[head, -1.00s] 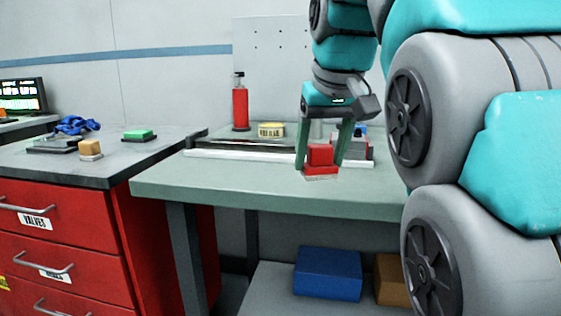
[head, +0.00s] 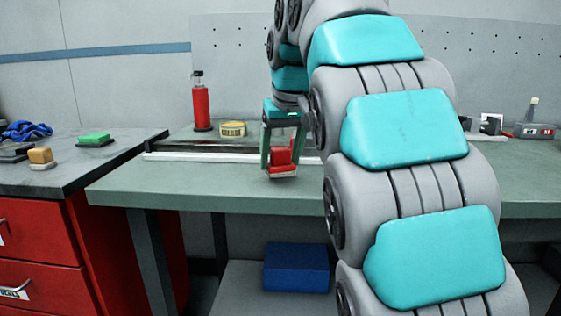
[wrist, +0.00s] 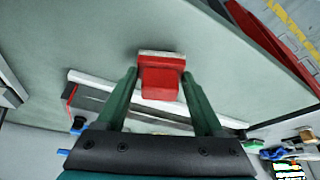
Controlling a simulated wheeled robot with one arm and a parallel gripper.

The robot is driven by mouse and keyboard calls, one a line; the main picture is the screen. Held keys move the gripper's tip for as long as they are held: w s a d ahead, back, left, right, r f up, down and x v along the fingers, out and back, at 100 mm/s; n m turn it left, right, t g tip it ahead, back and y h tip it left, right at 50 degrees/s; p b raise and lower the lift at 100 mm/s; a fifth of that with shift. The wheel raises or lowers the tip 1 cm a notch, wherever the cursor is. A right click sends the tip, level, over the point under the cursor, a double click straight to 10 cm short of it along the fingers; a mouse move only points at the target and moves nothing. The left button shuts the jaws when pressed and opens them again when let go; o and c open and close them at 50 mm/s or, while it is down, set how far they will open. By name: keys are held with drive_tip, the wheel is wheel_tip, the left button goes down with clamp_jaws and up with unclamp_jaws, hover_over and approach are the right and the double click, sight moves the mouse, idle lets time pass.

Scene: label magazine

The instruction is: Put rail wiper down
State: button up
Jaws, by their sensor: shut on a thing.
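The rail wiper is a red block with a pale pad underneath (head: 281,158). My gripper (head: 280,163) is shut on it, with one green finger on each side, near the front part of the green workbench (head: 200,197). In the wrist view the red wiper (wrist: 160,82) sits between the green fingertips of my gripper (wrist: 160,80), its pale pad facing away from the palm. The bench top lies behind it in that view. I cannot tell whether the pad touches the bench or hangs just above it.
A pale rail (head: 200,157) runs along the bench behind the wiper. A red bottle (head: 201,108) and a yellow tin (head: 233,129) stand behind it. The dark-topped red cabinet (head: 100,160) at left carries green and orange blocks. The bench's front left is clear.

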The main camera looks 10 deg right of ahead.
drive_tip(key=shift+f, duration=0.7)
drive_tip(key=o, duration=1.2)
drive_tip(key=shift+f, duration=0.1)
